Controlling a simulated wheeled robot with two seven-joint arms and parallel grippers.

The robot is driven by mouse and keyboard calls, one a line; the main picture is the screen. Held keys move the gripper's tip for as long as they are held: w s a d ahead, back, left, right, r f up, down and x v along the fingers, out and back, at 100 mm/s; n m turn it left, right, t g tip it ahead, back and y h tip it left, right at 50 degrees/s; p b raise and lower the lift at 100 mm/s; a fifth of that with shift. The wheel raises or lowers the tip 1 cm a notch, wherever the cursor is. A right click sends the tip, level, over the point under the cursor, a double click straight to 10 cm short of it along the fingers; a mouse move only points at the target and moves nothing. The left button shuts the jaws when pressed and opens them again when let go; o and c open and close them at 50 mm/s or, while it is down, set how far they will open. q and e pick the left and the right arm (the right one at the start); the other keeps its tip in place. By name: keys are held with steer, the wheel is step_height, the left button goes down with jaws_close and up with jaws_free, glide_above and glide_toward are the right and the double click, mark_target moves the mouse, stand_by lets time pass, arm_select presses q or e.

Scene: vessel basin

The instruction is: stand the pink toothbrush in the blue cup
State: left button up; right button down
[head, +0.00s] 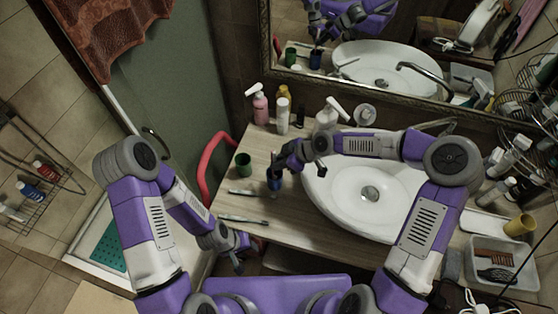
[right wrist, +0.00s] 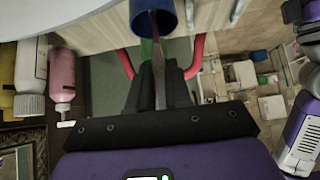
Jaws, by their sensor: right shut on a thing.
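The blue cup (head: 275,181) stands upright on the wooden counter, left of the basin. My right gripper (head: 281,161) is just above the cup, shut on a thin stick, the pink toothbrush as far as I can tell. In the right wrist view the toothbrush (right wrist: 154,25) runs from between the fingers (right wrist: 160,75) to the mouth of the blue cup (right wrist: 168,22); its end shows dark reddish against the cup. How deep it reaches is unclear. My left gripper (head: 240,264) hangs low beyond the counter's front left edge; its jaws are too small to read.
A green cup (head: 243,163) stands left of the blue cup. Thin items lie on the counter (head: 243,192) and near its front edge (head: 243,220). Pink (head: 260,107) and white (head: 282,116) bottles stand at the back. The basin (head: 345,195) is to the right.

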steer(key=shift+f, duration=0.15)
steer(key=c, duration=1)
jaws_free()
steer(key=v, duration=0.7)
steer(key=shift+s+d+r, duration=0.1)
steer(key=shift+d+r, duration=0.05)
steer(key=shift+r, duration=0.1)
